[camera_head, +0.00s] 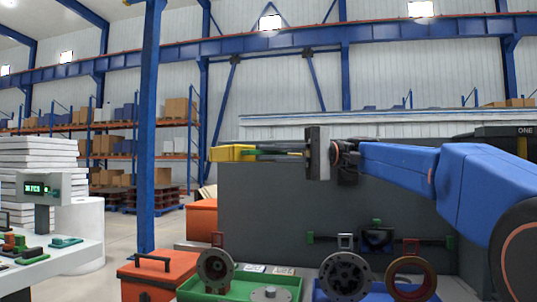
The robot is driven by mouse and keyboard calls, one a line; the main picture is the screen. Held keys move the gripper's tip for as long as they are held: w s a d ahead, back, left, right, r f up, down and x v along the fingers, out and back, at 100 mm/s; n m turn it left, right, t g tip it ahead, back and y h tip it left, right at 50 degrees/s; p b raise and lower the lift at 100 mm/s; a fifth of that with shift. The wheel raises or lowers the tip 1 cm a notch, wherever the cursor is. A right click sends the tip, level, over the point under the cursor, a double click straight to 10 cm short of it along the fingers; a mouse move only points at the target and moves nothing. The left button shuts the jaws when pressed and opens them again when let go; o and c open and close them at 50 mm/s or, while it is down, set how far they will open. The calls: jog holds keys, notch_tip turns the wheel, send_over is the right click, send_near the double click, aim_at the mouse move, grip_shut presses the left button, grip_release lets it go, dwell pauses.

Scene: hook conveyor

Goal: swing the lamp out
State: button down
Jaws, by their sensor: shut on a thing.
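The lamp seems to be the yellow block-shaped head (230,154) with a green part on its right end, level in front of the grey panel's upper left edge. My gripper (260,152) reaches in from the right, its thin fingers pointing left to the green part. It is shut on this end of the yellow and green piece. The exact contact is small and partly hidden by the fingers. I cannot make out the lamp's mount or hinge.
A grey panel (270,205) stands behind my arm. Below are a green tray (200,296), a blue tray (318,296) and several round flanged parts with loops on top. Orange boxes (160,272) stand left of the trays. A blue post (147,130) rises at left, near a white table (75,262).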

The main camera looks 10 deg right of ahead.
jog(key=c, duration=1.8)
grip_release()
jog(key=shift+d, duration=0.15)
jog(key=shift+c, duration=0.2)
jog(key=w+d, duration=0.1)
jog(key=d, duration=0.6)
jog(key=shift+d, duration=0.25)
jog(key=shift+s, duration=0.1)
